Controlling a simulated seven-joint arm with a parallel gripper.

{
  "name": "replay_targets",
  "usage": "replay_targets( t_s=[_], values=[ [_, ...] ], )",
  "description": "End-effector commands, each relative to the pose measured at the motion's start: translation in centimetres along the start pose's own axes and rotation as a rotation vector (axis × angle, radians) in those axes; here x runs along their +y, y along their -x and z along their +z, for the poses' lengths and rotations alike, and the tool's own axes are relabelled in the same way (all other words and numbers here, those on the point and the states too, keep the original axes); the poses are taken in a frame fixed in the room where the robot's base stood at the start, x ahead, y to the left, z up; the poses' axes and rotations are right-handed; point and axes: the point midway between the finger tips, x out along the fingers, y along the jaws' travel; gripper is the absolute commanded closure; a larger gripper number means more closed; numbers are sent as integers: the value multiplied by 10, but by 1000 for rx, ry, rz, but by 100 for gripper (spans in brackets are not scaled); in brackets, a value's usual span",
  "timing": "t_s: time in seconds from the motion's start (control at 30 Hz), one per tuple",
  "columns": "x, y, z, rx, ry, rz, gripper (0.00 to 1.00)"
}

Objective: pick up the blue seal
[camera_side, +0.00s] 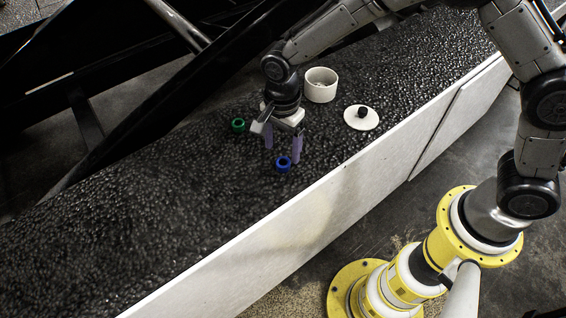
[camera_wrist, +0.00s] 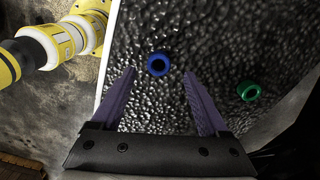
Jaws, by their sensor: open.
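The blue seal (camera_side: 283,163) is a small ring lying on the dark, bumpy belt surface (camera_side: 150,220), near its pale side wall. It also shows in the wrist view (camera_wrist: 158,65), ahead of the fingertips and between their lines. My gripper (camera_side: 283,153) is open and empty, with its purple fingers just above and behind the seal in the side view. In the wrist view the two fingers of my gripper (camera_wrist: 160,74) stand apart. I cannot tell the exact height of the fingertips over the belt.
A green ring (camera_side: 238,125) lies left of my gripper and also shows in the wrist view (camera_wrist: 248,91). A white cup (camera_side: 320,85) and a white lid with a black knob (camera_side: 361,118) stand farther right. The pale wall (camera_side: 330,205) edges the belt. The belt's left part is clear.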

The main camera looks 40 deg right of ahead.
Motion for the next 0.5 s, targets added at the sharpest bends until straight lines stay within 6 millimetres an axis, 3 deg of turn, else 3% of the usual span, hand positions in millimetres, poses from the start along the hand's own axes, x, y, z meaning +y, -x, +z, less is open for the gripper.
replay_targets(
  t_s=[0.23,0.5],
  values=[
    [2,-35,-2,0,0,3,22],
    [2,-42,-2,0,0,0,22]
  ],
)
